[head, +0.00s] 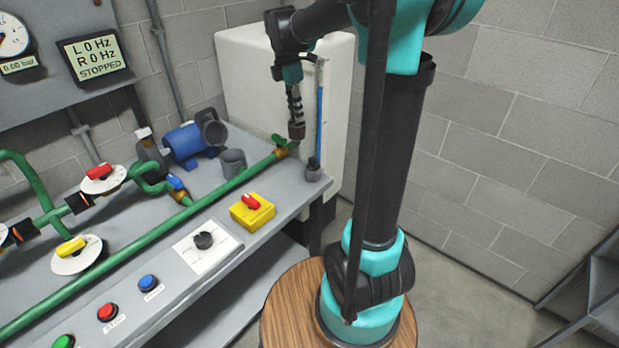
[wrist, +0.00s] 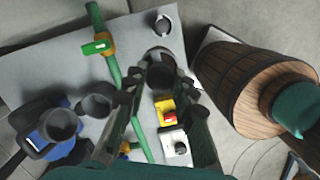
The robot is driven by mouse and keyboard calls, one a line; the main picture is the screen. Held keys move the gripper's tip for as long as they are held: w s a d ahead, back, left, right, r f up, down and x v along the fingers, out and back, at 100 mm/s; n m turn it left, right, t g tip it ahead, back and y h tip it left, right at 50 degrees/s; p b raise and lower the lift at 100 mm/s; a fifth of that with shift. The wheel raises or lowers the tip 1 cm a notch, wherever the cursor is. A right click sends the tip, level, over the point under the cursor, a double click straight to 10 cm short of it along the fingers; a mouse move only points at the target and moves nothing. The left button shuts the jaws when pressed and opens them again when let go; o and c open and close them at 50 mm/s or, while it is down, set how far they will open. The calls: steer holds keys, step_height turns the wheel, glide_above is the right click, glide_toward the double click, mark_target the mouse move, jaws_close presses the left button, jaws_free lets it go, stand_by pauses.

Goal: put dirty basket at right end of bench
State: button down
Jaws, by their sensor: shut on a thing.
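My gripper (head: 294,108) points down above the far right end of the grey bench (head: 292,198). It is shut on a dark brownish cylinder, which I take to be the dirty basket (head: 297,131). In the wrist view my gripper's fingers (wrist: 165,88) stand on both sides of the basket (wrist: 161,72), whose round end shows between them. The basket looks roughly upright. The fingers hide part of it, and I cannot make out dirt on it. From these views I cannot tell whether its bottom touches the bench.
A grey cup (head: 232,162) and a blue pump (head: 185,141) stand left of my gripper. A blue rod (head: 319,115) stands in a holder at the bench corner. A yellow box (head: 252,214) sits in front.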

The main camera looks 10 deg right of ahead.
mark_target(293, 139)
step_height(293, 139, down, 19)
steer(key=shift+f, duration=0.1)
stand_by(0.4)
steer(key=shift+f, duration=0.15)
steer(key=c, duration=1.2)
jaws_free()
steer(key=r, duration=0.4)
steer(key=a+r, duration=0.1)
steer(key=r, duration=0.7)
steer(key=shift+s+a, duration=0.15)
steer(key=shift+s, duration=0.05)
steer(key=shift+s+m, duration=0.25)
steer(key=shift+m, duration=0.05)
steer(key=s+d+f+m+t, duration=0.1)
steer(key=s+f+m, duration=0.2)
steer(key=s+m, duration=0.3)
steer(key=s+d+f+m+t+y, duration=0.1)
steer(key=s+f+m, duration=0.3)
steer(key=s+m, duration=0.3)
steer(key=s+d+f+m+t, duration=0.2)
steer(key=s+f+m, duration=0.1)
steer(key=s+m, duration=0.3)
steer(key=shift+s+f+m, duration=0.15)
steer(key=shift+s, duration=0.5)
steer(key=shift+s+f+m, duration=0.15)
steer(key=shift+s, duration=0.5)
